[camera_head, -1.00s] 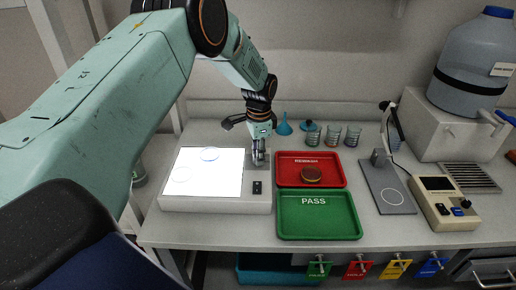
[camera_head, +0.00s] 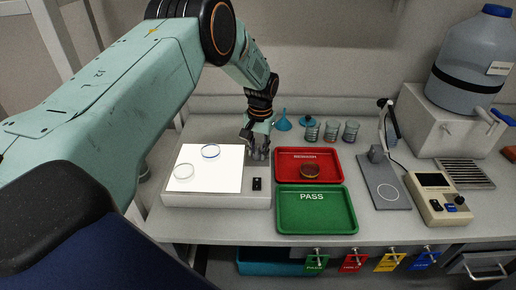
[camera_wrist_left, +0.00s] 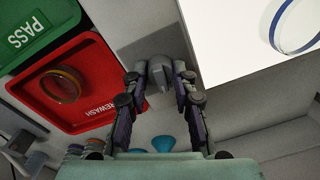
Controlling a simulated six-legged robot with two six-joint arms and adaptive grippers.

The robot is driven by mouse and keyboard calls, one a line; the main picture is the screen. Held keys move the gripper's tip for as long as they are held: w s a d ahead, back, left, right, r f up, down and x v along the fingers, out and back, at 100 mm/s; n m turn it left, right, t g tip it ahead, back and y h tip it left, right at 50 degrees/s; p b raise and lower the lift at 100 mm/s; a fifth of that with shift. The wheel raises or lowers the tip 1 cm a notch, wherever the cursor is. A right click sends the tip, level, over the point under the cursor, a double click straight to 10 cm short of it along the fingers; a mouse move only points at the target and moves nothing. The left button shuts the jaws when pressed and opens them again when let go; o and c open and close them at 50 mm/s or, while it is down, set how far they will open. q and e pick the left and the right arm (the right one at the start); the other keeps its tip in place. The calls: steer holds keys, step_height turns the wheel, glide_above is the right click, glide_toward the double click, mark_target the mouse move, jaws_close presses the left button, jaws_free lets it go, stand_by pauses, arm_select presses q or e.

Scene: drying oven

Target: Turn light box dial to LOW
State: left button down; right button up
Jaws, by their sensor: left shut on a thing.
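The light box (camera_head: 215,201) stands at the left of the bench, its white panel (camera_head: 208,180) lit. Its grey dial (camera_wrist_left: 159,72) sits at the box's right side and shows between my fingers in the left wrist view. My left gripper (camera_head: 259,154) reaches down over the dial and mostly hides it in the head view. In the left wrist view the fingers (camera_wrist_left: 160,86) are shut on the dial, one on each side. I cannot read any dial marking. My right gripper is not in view.
Two clear dishes lie on the panel, one blue-rimmed (camera_head: 210,151), one pale (camera_head: 184,171). A black switch (camera_head: 257,184) is on the box. The red tray (camera_head: 335,171) with an amber dish (camera_head: 310,172) and the green PASS tray (camera_head: 317,219) stand close right.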

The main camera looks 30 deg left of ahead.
mark_target(260, 152)
arm_select(q)
steer(key=shift+w+r+n, duration=0.2)
steer(key=shift+w+n, duration=0.05)
steer(key=shift+n, duration=0.35)
steer(key=shift+a, duration=0.1)
steer(key=c, duration=1.5)
jaws_free()
steer(key=o, duration=0.4)
steer(key=shift+s+f, duration=0.1)
steer(key=shift+s, duration=0.05)
steer(key=r, duration=1.2)
steer(key=shift+d, duration=0.3)
steer(key=shift+f, duration=0.1)
